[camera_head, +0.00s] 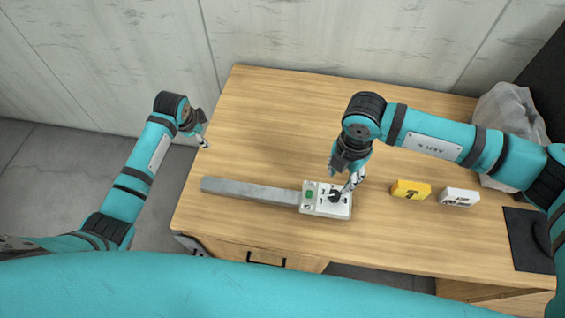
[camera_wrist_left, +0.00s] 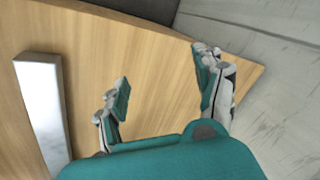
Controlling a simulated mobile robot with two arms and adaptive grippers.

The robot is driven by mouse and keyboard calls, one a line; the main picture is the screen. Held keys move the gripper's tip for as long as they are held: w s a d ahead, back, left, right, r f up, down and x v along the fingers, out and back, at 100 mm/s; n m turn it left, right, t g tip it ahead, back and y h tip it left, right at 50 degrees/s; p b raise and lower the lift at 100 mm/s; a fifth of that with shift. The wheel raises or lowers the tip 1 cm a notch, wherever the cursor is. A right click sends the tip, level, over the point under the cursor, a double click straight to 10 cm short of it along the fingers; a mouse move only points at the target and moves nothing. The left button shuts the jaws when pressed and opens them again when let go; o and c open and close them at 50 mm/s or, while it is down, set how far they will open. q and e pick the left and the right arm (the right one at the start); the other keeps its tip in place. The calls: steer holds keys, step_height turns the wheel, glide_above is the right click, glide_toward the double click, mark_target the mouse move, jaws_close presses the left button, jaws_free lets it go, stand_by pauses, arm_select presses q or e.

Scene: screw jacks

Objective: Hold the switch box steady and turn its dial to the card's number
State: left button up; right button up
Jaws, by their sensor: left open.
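The white switch box (camera_head: 312,207) lies on the wooden table with a green patch and a dark dial (camera_head: 335,196) on its top. A long grey bar (camera_head: 250,192) extends left from the box; it also shows in the left wrist view (camera_wrist_left: 42,110). My right gripper (camera_head: 346,187) is down at the dial, its fingertips beside or on it; their grip is too small to tell. A yellow card (camera_head: 410,191) with a dark mark, too small to read surely, stands right of the box. My left gripper (camera_head: 204,136) is open and empty near the table's left edge; its spread fingers show in the left wrist view (camera_wrist_left: 162,85).
A white block (camera_head: 459,198) with dark marks stands right of the yellow card. A dark flat mat (camera_head: 528,240) and a translucent bag (camera_head: 508,125) are at the right. The table (camera_head: 270,120) is clear behind the bar. A drawer handle (camera_head: 266,260) is at the front.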

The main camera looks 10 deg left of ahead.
arm_select(q)
steer(key=s+d+r+m+g+h, duration=0.1)
steer(key=d+r, duration=0.1)
steer(key=d, duration=0.6)
steer(key=s+d+r+m+g+h, duration=0.1)
steer(key=s+d+r+m, duration=0.1)
steer(key=d, duration=0.6)
step_height(320, 180, up, 5)
steer(key=m+g+y, duration=0.1)
steer(key=m+g, duration=0.1)
steer(key=m, duration=0.2)
glide_above(282, 195)
step_height(282, 195, down, 17)
steer(key=shift+d+r, duration=0.1)
